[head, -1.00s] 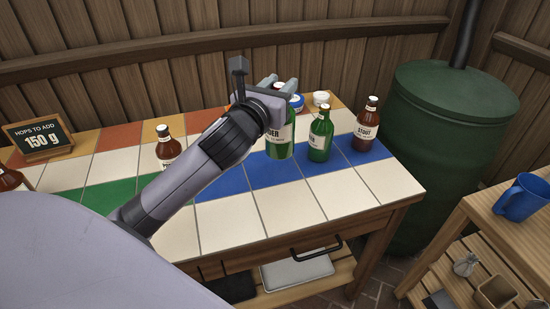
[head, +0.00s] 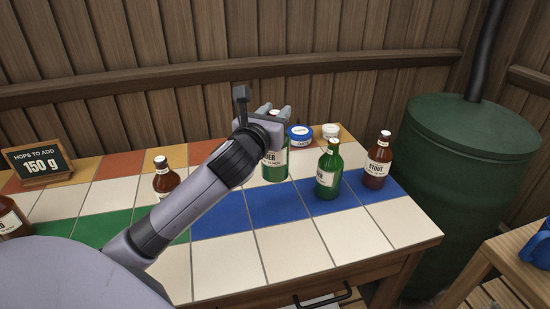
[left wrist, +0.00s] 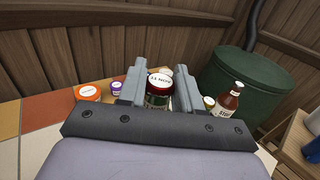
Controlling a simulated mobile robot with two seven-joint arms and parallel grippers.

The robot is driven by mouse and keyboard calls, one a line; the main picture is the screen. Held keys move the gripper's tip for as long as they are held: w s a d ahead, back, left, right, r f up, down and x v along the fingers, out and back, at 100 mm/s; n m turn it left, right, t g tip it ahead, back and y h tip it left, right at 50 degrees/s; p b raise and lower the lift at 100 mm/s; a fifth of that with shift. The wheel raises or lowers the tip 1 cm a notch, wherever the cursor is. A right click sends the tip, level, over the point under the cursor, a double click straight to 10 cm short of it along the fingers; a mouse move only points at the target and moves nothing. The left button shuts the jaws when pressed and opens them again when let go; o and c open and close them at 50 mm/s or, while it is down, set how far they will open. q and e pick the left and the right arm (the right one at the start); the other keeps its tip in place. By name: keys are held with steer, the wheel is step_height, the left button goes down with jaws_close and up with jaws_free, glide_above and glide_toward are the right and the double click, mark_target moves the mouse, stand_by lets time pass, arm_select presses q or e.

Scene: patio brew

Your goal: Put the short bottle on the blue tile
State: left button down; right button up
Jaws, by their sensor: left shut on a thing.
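My left gripper (head: 272,115) is shut on a green bottle (head: 275,165) with a cream label. A brown stout bottle (head: 376,162) stands farther right. My right gripper is not in view.
A brown bottle (head: 165,180) stands left of the held one, partly behind my arm. Another brown bottle (head: 11,219) is at the left edge. A blue-lidded jar (head: 300,135) and a white-topped jar (head: 330,132) stand behind. White front tiles (head: 291,250) are clear.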

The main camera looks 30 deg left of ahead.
arm_select(q)
step_height(320, 180, down, 5)
steer(key=shift+r+b, duration=0.2)
steer(key=shift+b, duration=0.25)
step_height(320, 180, down, 4)
steer(key=shift+r+b, duration=0.1)
steer(key=shift+b, duration=0.5)
steer(key=shift+f, duration=0.3)
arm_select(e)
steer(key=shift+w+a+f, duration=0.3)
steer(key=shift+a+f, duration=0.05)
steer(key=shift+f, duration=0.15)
arm_select(q)
steer(key=shift+f, duration=0.2)
steer(key=c, duration=0.8)
jaws_free()
steer(key=shift+f, duration=0.1)
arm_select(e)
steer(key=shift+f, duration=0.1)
arm_select(q)
steer(key=shift+o, duration=0.2)
